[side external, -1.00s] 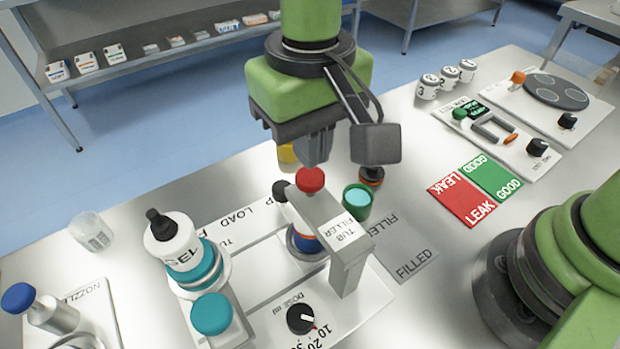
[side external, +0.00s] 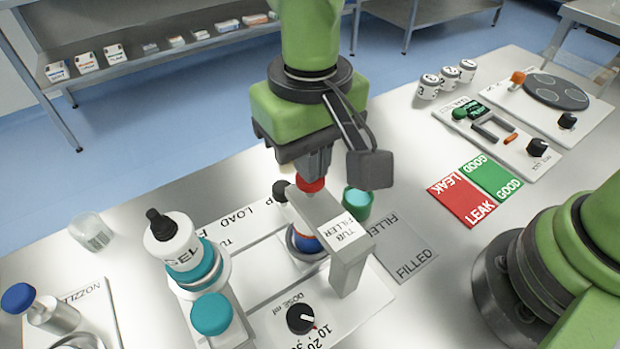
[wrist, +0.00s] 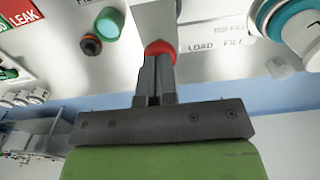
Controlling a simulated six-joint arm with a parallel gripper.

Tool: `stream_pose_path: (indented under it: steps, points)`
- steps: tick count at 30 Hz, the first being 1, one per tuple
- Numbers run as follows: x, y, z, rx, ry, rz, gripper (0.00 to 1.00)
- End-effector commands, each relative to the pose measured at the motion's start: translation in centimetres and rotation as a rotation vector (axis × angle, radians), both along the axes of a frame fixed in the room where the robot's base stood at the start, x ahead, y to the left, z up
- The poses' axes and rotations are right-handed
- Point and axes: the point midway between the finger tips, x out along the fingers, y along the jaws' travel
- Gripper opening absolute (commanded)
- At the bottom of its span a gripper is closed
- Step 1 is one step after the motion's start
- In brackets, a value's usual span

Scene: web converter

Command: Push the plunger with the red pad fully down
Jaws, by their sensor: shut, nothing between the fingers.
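The red pad (side external: 311,184) tops the plunger of the white tub filler (side external: 345,241). My gripper (side external: 313,173) is shut, with its fingertips right on top of the red pad or just at it. In the wrist view the closed fingers (wrist: 157,62) point at the red pad (wrist: 160,47) and overlap its lower edge. A blue and red tub (side external: 306,243) sits under the filler head. The plunger's stem is hidden by the filler head.
The bottle with the black nozzle (side external: 172,237) and a teal knob (side external: 211,313) stand left of the filler. A green tub with teal contents (side external: 357,204) stands right. The dose knob (side external: 300,319) is in front. LEAK and GOOD pads (side external: 476,191) lie farther right.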

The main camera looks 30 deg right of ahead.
Motion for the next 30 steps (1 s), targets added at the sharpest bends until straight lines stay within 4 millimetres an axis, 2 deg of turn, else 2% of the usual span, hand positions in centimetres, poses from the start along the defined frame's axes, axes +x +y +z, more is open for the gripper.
stream_pose_path:
  steps: [13, 25, 30]
  points:
    - [0.0, 0.0, -1.4, -0.001, 0.002, -0.001, 0.0]
    - [0.0, 0.0, -1.4, -0.001, 0.002, 0.0, 0.0]
    - [0.0, 0.0, -0.7, 0.0, 0.0, 0.0, 0.0]
